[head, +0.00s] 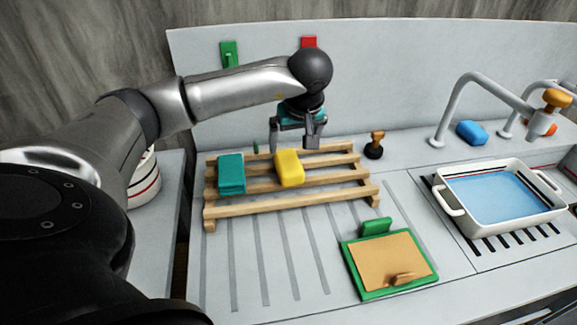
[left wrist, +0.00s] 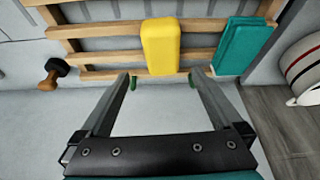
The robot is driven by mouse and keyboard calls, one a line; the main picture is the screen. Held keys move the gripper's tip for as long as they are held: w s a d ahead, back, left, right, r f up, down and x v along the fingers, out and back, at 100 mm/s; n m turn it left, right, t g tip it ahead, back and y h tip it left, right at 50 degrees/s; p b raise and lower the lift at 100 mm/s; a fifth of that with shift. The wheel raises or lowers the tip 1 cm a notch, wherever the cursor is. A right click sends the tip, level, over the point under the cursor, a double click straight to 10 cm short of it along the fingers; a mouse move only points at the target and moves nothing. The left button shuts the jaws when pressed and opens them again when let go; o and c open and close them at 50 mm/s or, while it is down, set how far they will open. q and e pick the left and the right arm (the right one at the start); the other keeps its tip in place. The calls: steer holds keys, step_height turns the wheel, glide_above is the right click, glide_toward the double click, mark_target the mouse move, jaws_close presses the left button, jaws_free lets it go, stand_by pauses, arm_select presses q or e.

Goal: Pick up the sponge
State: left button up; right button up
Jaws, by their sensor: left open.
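A yellow sponge-like block (head: 289,168) lies on a wooden slatted rack (head: 290,203). A teal block (head: 231,174) lies to its left on the same rack. A blue sponge-like block (head: 472,132) lies at the back by the tap. My left gripper (head: 293,140) is open and empty, above the back edge of the rack, just behind the yellow block. In the left wrist view the yellow block (left wrist: 161,46) is beyond the fingertips (left wrist: 163,78), in line with the gap between them and apart from them. The teal block (left wrist: 242,46) is to its right there.
A dark stopper-like item with a wooden knob (head: 375,145) stands right of the rack. A white basin (head: 490,218) of water is at the right, under a grey tap (head: 470,95). A green-framed board (head: 390,266) lies in front. The ribbed drainboard left of it is clear.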

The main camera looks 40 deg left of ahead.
mark_target(287, 157)
arm_select(q)
steer(key=x, duration=0.4)
steer(key=shift+a, duration=0.1)
steer(key=shift+a+b+x, duration=0.15)
steer(key=shift+x, duration=1.25)
steer(key=shift+a+b+x, duration=0.15)
steer(key=shift+a+x, duration=0.05)
steer(key=shift+x, duration=1.2)
steer(key=shift+r, duration=0.1)
arm_select(e)
steer(key=shift+w+f, duration=0.4)
arm_select(q)
steer(key=c, duration=1.2)
steer(key=shift+c, duration=0.2)
arm_select(e)
steer(key=shift+a, duration=0.2)
arm_select(q)
steer(key=shift+r, duration=0.15)
step_height(287, 157, up, 20)
steer(key=p, duration=0.2)
arm_select(e)
step_height(287, 157, up, 2)
steer(key=shift+r, duration=0.1)
steer(key=shift+d, duration=0.1)
